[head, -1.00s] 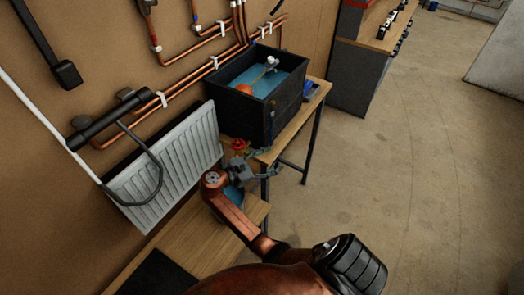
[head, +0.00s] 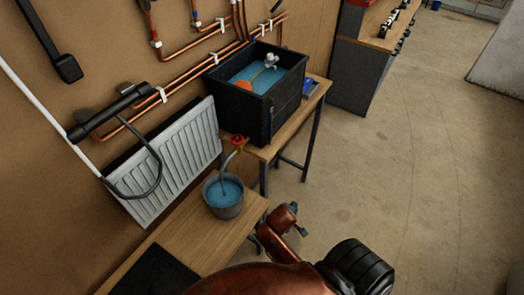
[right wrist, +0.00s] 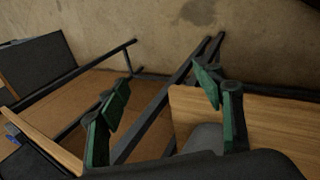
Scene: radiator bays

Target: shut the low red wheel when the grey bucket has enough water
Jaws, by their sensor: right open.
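The low red wheel (head: 240,140) sits on a tap at the foot of the black tank. The bucket stands upright on the low wooden bench. Blue water (head: 228,190) fills much of it, its surface a little below the rim. My right arm is below and right of the bucket in the head view, away from the wheel; its fingers are mostly hidden there. In the right wrist view the right gripper (right wrist: 163,97) is open, with nothing between its green fingers. My left gripper is out of view.
The black tank (head: 236,112) of water, with an orange float (head: 244,88), stands on a wooden table (head: 318,92). A white radiator (head: 165,165) and copper pipes line the wall behind. A black mat (head: 155,274) lies on the low bench (head: 195,238). The floor at right is clear.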

